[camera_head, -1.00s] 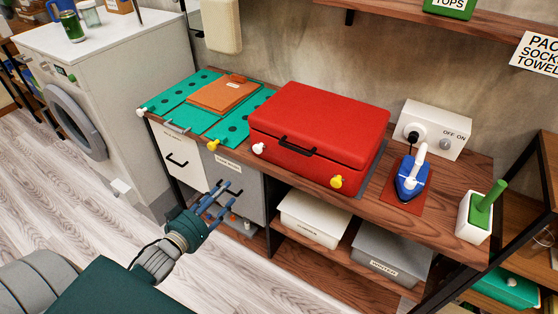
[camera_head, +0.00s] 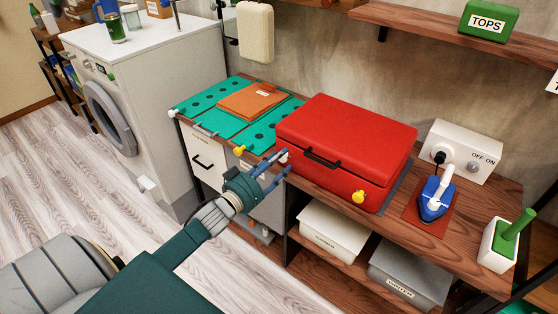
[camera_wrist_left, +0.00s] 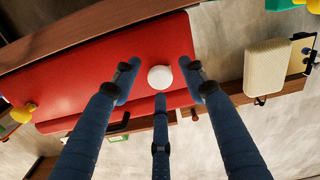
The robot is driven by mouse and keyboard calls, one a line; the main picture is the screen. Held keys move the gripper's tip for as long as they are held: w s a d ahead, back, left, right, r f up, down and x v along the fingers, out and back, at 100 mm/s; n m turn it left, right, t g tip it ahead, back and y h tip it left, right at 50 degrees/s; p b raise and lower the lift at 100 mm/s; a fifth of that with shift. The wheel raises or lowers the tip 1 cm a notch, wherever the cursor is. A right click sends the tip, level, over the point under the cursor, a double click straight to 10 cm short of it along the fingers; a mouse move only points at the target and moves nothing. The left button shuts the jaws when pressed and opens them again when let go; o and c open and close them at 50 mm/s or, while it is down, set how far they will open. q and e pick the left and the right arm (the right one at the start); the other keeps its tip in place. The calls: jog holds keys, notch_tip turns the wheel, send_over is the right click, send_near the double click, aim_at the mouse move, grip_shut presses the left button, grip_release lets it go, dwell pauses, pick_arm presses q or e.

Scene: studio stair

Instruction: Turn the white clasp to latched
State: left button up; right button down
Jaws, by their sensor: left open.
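The red case (camera_head: 345,150) lies closed on the wooden bench with a black handle (camera_head: 322,158) on its front. The white clasp (camera_head: 284,156) is at the left of the case's front, partly hidden by my fingers. It shows as a round white knob in the left wrist view (camera_wrist_left: 160,78). My left gripper (camera_head: 281,165) is open, its blue fingers spread around the clasp; I cannot tell whether any finger touches it. A yellow clasp (camera_head: 358,197) is on the right of the case's front. My right gripper is out of view.
A teal board (camera_head: 213,119) with an orange folder (camera_head: 253,101) lies left of the case. A blue iron (camera_head: 434,203) and a white socket box (camera_head: 460,150) stand to its right. Lidded boxes (camera_head: 332,230) sit on the shelf below.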

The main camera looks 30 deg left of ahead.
pick_arm(q)
jog(key=shift+w, duration=0.2)
grip_shut()
